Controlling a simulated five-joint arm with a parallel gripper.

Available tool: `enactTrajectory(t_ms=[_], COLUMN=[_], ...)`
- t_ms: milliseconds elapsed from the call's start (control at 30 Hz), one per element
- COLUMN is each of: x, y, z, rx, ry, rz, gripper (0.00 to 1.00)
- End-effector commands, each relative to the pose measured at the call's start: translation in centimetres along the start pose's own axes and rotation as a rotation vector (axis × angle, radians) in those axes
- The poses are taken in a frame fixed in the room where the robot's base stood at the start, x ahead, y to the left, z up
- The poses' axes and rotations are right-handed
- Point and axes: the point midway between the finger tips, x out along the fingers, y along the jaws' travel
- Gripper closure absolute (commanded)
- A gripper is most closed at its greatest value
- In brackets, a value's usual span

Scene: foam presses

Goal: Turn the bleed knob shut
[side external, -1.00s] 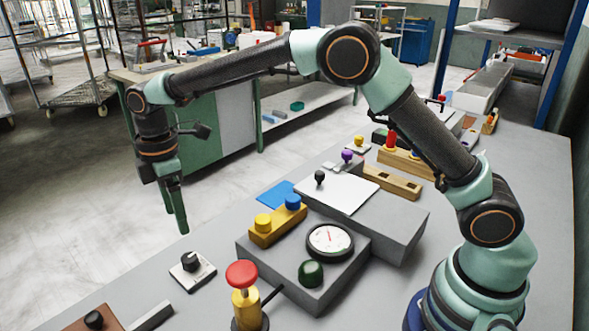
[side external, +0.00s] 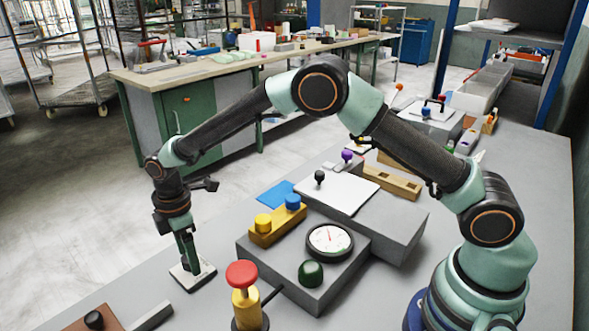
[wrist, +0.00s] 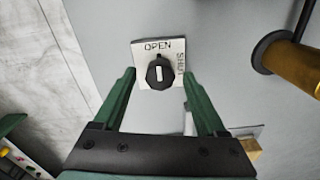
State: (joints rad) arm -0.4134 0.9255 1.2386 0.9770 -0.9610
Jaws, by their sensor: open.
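The bleed knob (wrist: 159,73) is a black faceted knob with a white pointer mark, on a white square plate (wrist: 144,49) lettered OPEN at the top and SHUT down the right side. In the wrist view its white mark runs up and down, toward OPEN. My gripper (wrist: 158,75) is open, with one green finger on each side of the knob and gaps showing between. In the side external view my gripper (side external: 194,267) reaches down over the plate (side external: 205,274) and hides the knob.
A red-topped plunger on a yellow body (side external: 245,296) stands close to the right of the plate. Behind it is a grey box with a dial gauge (side external: 330,240) and a green knob (side external: 311,273). A grey bar (side external: 152,316) lies in front.

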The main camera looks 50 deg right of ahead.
Motion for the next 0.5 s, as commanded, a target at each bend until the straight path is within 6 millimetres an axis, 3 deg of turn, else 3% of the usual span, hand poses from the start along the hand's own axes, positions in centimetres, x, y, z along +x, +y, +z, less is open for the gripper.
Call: enactTrajectory(t_ms=[67, 200, 267, 500], x=[-0.01, -0.02, -0.03, -0.04], y=[0.0, -0.01, -0.01, -0.01], z=[0.0, 0.0, 0.0, 0.0], rx=[0.0, 0.0, 0.0, 0.013], ry=[0.0, 0.0, 0.0, 0.0], rz=[0.0, 0.0, 0.0, 0.0], gripper=[0.26, 0.79, 1.0, 1.0])
